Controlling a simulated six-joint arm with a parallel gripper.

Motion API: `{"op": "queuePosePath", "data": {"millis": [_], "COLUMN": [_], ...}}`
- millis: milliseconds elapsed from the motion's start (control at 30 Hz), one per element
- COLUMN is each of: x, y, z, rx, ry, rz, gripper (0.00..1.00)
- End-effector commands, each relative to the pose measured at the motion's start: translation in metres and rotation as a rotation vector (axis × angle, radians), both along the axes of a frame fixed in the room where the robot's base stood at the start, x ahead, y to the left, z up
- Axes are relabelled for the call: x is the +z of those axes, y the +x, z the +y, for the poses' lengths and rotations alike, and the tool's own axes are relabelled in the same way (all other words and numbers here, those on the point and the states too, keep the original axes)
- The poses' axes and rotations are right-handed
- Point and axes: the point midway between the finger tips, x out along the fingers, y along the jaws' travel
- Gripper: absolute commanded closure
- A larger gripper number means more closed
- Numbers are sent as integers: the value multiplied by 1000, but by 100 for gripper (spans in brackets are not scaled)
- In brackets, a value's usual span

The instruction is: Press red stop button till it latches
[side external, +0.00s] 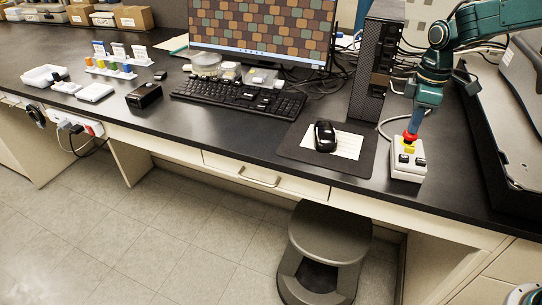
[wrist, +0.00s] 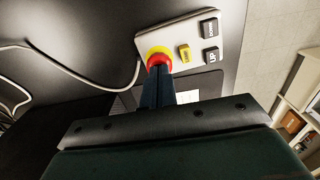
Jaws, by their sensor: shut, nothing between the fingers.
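The red stop button (wrist: 158,54) has a yellow collar and sits on a light grey control box (wrist: 210,27). The box also shows in the side external view (side external: 406,172), near the bench's front edge, with the red button (side external: 409,136) at its back end. My gripper (wrist: 158,69) is shut and empty, its fingertips pointing at the button. In the wrist view the fingertips overlap the near part of the red cap. In the side external view my gripper (side external: 413,130) comes down from above onto the button. Whether it touches, and how far the cap is down, I cannot tell.
The box also has a small yellow button (wrist: 184,53) and two dark buttons. A black mouse (side external: 325,136) on a mat (side external: 293,148) lies left of the box. A computer tower (side external: 377,70) stands behind, and a large dark instrument base (side external: 500,150) stands to the right. A cable runs behind the box.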

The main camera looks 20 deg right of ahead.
Motion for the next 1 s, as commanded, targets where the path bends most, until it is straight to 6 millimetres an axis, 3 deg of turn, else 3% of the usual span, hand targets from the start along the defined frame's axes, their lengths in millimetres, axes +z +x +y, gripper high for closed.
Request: {"op": "queuePosePath", "data": {"millis": [400,767,1000], "x": [-24,-23,-7], "y": [-1,-1,0], "z": [0,0,0], "rx": [0,0,0], "ry": [1,0,0], "rz": [6,6,-1], "gripper": [100,100,100]}}
